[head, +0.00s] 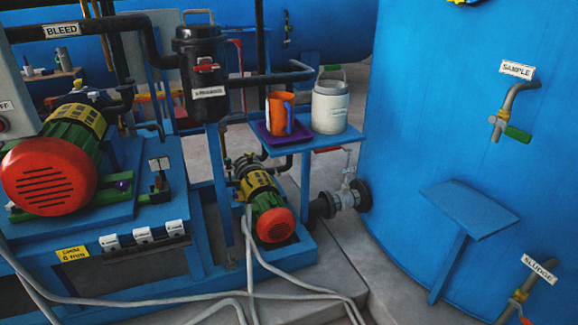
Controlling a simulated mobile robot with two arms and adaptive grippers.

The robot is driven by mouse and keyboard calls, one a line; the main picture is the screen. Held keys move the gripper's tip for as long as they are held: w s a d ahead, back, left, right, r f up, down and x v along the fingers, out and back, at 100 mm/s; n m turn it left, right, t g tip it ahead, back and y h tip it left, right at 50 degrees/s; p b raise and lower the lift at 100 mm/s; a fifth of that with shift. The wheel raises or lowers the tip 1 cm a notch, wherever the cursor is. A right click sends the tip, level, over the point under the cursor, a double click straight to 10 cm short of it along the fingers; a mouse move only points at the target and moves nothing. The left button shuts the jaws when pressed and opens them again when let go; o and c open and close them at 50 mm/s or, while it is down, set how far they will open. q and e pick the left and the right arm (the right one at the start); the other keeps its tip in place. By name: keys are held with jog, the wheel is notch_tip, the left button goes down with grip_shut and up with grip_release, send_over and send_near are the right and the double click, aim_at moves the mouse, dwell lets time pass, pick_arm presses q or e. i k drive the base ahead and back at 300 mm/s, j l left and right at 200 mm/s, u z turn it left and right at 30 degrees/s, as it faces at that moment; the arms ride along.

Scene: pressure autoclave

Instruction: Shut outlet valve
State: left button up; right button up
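Neither of my grippers shows in the head view. A grey valve (346,194) sits in the dark pipe low at the left side of the big blue tank (430,120), between a black flange and the small pump. Its stem rises to what looks like a red handle (328,149) just under the small blue shelf. No label reading "outlet" is legible, so I cannot confirm which valve bears that name. Nothing is seen touching this valve.
The shelf (352,138) holds an orange mug (279,113) on a purple tray and a white pail (330,106). A small pump (268,205) stands below. Sample (513,120) and sludge (519,301) taps are on the tank. Grey hoses (190,297) cross the foreground.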

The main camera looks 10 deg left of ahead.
aim_at(338, 147)
jog(key=i, duration=0.3)
jog(key=i+j+z, duration=0.25)
jog(key=i, duration=0.3)
jog(key=i+j+z, duration=0.25)
jog(key=i+j, duration=0.2)
jog(key=i, duration=0.1)
